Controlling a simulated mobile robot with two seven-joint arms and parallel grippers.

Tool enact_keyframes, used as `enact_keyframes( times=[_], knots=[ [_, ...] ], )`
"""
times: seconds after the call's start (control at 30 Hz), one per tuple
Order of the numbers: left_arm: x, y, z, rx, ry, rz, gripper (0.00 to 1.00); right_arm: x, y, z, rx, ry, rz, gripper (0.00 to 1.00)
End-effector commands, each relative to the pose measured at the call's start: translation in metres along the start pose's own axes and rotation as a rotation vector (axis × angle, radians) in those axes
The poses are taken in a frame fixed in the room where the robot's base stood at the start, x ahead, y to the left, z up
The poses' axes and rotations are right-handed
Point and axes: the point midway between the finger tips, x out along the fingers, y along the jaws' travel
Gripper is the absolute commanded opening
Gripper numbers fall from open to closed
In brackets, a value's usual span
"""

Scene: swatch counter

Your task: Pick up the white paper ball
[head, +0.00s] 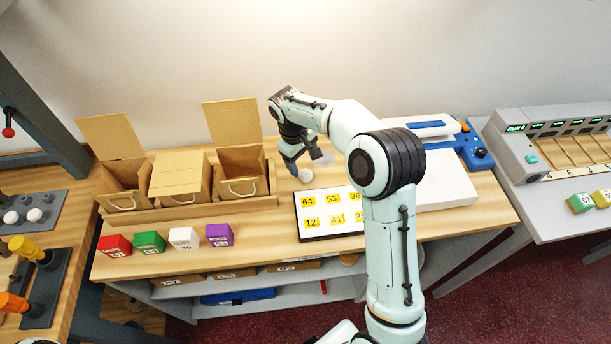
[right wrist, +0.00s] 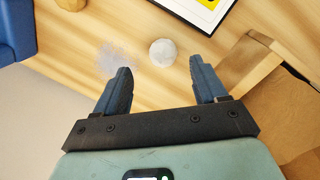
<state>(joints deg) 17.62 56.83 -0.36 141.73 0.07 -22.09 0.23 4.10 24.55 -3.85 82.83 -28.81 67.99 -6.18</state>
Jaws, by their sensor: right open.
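The white paper ball (head: 305,175) lies on the wooden counter, left of centre at the back, just behind the number card. It also shows in the right wrist view (right wrist: 162,52), past the fingertips and roughly between their lines. My right gripper (head: 306,164) is open and empty, close to the ball with its fingers pointing down at the counter. In the right wrist view the two blue fingers (right wrist: 160,75) stand wide apart, and neither appears to touch the ball. My left gripper is not in view.
A grey fuzzy clump (right wrist: 117,58) lies beside the left finger. Cardboard boxes (head: 240,171) stand to the left. The number card (head: 318,233) lies in front. A white and blue device (head: 447,187) stands right. Coloured blocks (head: 150,241) line the front left.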

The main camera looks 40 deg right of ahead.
Motion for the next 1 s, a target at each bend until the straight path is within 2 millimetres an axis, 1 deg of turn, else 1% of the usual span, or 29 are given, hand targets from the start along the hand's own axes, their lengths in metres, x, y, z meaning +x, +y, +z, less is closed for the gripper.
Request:
enact_keyframes(
  times=[0.17, 0.4, 0.5, 0.6, 0.77, 0.87, 0.9, 0.93, 0.97, 1.0],
  knots=[
    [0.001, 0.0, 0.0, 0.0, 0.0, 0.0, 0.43, 0.012, -0.001, 0.0, -0.001, -0.001, -0.001, 0.71],
    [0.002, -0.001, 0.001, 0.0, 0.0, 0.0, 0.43, 0.047, -0.004, 0.0, 0.0, -0.003, -0.002, 0.71],
    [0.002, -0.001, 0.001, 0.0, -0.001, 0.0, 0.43, 0.056, -0.004, -0.001, 0.0, 0.0, -0.001, 0.71],
    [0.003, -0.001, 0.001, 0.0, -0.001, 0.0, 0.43, 0.059, -0.004, -0.001, 0.0, 0.001, 0.0, 0.71],
    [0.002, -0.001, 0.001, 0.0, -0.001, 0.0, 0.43, 0.058, -0.004, -0.001, 0.0, 0.001, 0.0, 0.71],
    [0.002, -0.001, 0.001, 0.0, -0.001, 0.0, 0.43, 0.058, -0.004, -0.001, 0.0, 0.001, 0.0, 0.42],
    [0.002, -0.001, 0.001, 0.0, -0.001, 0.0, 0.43, 0.058, -0.004, -0.001, 0.0, 0.001, 0.0, 0.29],
    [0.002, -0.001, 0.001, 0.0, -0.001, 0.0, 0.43, 0.058, -0.004, -0.001, 0.0, 0.001, 0.0, 0.19],
    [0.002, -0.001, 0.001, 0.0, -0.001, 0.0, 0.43, 0.058, -0.004, -0.001, 0.0, 0.001, -0.001, 0.14],
    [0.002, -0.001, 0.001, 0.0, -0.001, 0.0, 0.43, 0.058, -0.004, -0.001, 0.0, 0.001, 0.0, 0.13]
  ],
)
